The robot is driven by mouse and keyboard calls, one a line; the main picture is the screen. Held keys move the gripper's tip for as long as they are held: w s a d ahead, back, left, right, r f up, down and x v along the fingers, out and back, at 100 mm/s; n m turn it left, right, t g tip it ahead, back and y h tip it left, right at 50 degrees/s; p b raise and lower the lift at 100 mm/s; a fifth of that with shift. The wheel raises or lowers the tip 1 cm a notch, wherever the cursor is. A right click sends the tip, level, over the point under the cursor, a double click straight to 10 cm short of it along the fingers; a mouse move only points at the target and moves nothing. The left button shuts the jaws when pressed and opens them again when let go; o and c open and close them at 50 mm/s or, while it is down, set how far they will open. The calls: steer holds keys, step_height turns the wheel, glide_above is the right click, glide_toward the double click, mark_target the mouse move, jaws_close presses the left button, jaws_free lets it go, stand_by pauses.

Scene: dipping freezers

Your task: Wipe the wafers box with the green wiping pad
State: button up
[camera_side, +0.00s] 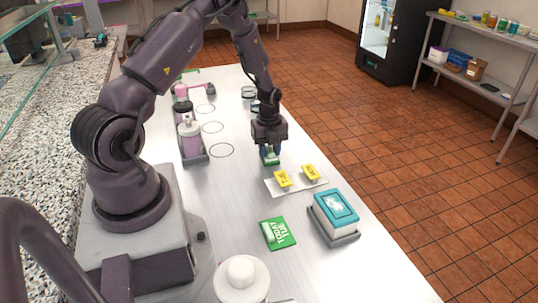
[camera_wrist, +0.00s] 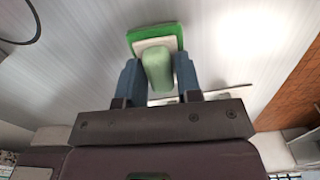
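The green wiping pad (camera_wrist: 155,37) has a green base, a white layer and a pale green grip block. It also shows below my gripper in the side view (camera_side: 270,160). My gripper (camera_wrist: 158,80) has its blue fingers on both sides of the block, with no clear gap, and looks shut on it. Whether the pad touches the counter is hard to tell. The likely wafers box (camera_side: 337,210) is teal-topped with white sides. It sits in a dark grey tray (camera_side: 348,240) at the right counter edge, apart from my gripper.
Two yellow-topped pieces (camera_side: 282,178) (camera_side: 311,172) rest on a white mat (camera_side: 297,187) between gripper and box. A green sign (camera_side: 278,233) lies left of the box. A bottle rack (camera_side: 193,150) stands on the left. A white lidded container (camera_side: 241,280) is in front.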

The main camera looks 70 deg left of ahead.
mark_target(270, 149)
jaws_close()
steer(key=shift+r, duration=3.55)
steer(key=w+d+r+m, duration=0.1)
steer(key=w+d+m, duration=0.1)
steer(key=d, duration=0.6)
steer(key=w+d+r+m, duration=0.1)
steer(key=w+d+m, duration=0.1)
steer(key=d, duration=0.5)
steer(key=w+d+r+m, duration=0.2)
steer(key=w+d+m, duration=0.1)
steer(key=d, duration=0.5)
steer(key=shift+w+d, duration=0.25)
steer(key=shift+d, duration=0.1)
steer(key=d, duration=0.2)
steer(key=s+d+r+m, duration=0.1)
steer(key=d, duration=0.2)
steer(key=d+m, duration=0.1)
steer(key=d, duration=0.1)
steer(key=shift+s+d+r, duration=0.15)
steer(key=shift+s+d, duration=0.05)
steer(key=shift+s, duration=0.2)
steer(key=shift+s+a, duration=0.1)
steer(key=shift+s, duration=0.05)
